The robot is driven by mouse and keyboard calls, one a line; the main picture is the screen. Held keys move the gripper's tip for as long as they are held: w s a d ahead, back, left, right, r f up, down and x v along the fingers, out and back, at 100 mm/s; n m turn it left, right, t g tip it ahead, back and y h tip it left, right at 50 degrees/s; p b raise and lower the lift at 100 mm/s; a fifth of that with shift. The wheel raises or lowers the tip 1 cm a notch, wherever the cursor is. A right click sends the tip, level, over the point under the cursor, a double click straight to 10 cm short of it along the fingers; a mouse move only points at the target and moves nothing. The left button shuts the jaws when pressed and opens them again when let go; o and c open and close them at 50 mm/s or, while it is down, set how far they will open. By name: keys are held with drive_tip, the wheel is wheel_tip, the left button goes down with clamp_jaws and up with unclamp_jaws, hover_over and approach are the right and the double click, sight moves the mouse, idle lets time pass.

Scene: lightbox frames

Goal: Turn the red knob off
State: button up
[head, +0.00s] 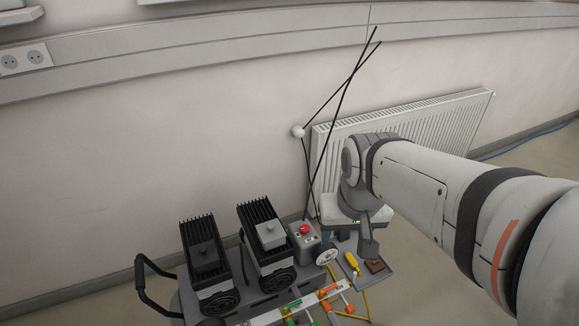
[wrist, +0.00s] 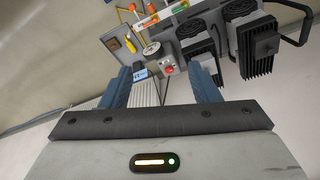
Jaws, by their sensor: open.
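The red knob (head: 304,229) sits on top of a small grey box (head: 304,243) on the cart, right of the finned black units. In the wrist view the red knob (wrist: 168,69) shows small, beyond and between my two blue fingers. My gripper (wrist: 161,67) is open and nothing is between its fingers. In the head view my gripper (head: 368,242) hangs to the right of the grey box, apart from the knob. The knob's turn position is too small to tell.
Finned black units (head: 203,252) stand on the cart left of the box. A white round dial (head: 327,256) is close by on its right. A tray (head: 378,281) holds a yellow-handled tool (head: 351,263). Thin black rods (head: 341,95) rise behind, before a white radiator (head: 440,125).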

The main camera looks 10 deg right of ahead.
drive_tip(key=w+f+m+b, duration=0.3)
drive_tip(key=w+f+b, duration=0.15)
drive_tip(key=w, duration=0.65)
drive_tip(key=m+g+b, duration=0.2)
drive_tip(key=m+b, duration=0.6)
drive_tip(key=b, duration=0.1)
hover_over(305, 227)
wheel_tip(305, 227, down, 28)
drive_tip(key=shift+s+f, duration=0.1)
drive_tip(key=shift+s, duration=0.05)
drive_tip(key=shift+f, duration=0.3)
wheel_tip(305, 227, down, 8)
drive_tip(key=shift+r+b, duration=0.25)
drive_tip(key=shift+b, duration=0.1)
drive_tip(key=shift+c, duration=0.5)
drive_tip(key=c, duration=0.9)
